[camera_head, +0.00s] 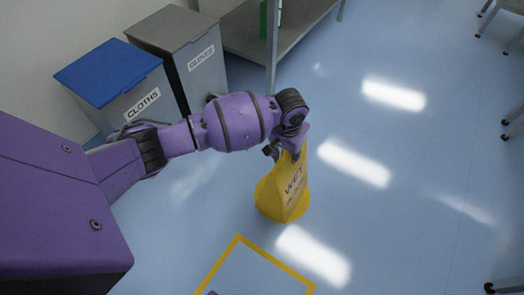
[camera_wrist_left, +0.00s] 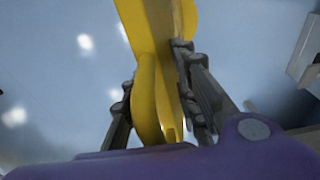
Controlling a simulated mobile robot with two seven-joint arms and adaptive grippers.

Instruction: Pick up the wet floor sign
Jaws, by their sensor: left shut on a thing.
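The yellow wet floor sign (camera_head: 287,192) stands upright on the blue floor in the head view, with dark lettering on its face. My left gripper (camera_head: 285,152) is at the top of the sign and shut on it. In the left wrist view the yellow sign (camera_wrist_left: 158,45) runs between the two dark fingers of my left gripper (camera_wrist_left: 155,105). The fingers partly hide its upper edge. My right gripper is not in view.
Two bins, one with a blue lid (camera_head: 108,72) and one with a grey lid (camera_head: 172,28), stand against the wall at upper left. A metal shelf (camera_head: 245,35) is beside them. Yellow floor tape (camera_head: 222,262) marks an area in front.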

